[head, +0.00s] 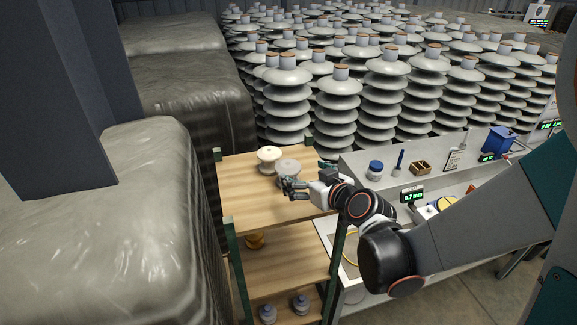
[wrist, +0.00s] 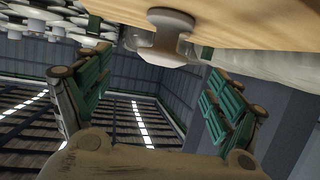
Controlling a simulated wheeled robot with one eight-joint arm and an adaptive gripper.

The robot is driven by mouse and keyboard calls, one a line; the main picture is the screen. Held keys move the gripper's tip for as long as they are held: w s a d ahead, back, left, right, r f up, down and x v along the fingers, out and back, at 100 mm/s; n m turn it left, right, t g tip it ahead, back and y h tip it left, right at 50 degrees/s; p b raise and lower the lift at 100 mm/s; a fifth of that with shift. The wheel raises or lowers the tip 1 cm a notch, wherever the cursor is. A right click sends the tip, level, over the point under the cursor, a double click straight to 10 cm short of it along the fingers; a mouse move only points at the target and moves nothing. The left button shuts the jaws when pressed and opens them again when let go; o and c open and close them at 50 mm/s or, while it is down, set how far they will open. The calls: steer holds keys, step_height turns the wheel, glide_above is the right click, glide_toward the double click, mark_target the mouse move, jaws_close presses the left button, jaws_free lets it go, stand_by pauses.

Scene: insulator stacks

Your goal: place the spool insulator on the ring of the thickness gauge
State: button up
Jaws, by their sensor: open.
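Two spool insulators stand on the wooden top of a rack in the head view: a cream one (head: 269,154) at the back and a grey one (head: 288,168) beside it. My gripper (head: 289,188) is open and empty, just in front of the grey one. The wrist view shows a pale spool (wrist: 158,42) ahead of the spread fingers (wrist: 155,85), not between them. A display reading about 6.7 mm (head: 412,195) stands on the grey bench to the right. I cannot clearly tell the thickness gauge's ring; my arm partly covers that area.
The rack's wooden top (head: 245,190) is clear at left and front. Its lower shelves hold a brown insulator (head: 254,241) and grey ones (head: 300,304). The bench carries a blue-lidded jar (head: 374,169), a wooden box (head: 420,168) and a blue device (head: 498,140). Tall insulator stacks (head: 385,90) stand behind.

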mark_target(288, 168)
steer(key=shift+a+x, duration=0.2)
steer(key=shift+x, duration=4.3)
steer(key=shift+s, duration=0.1)
steer(key=c, duration=1.6)
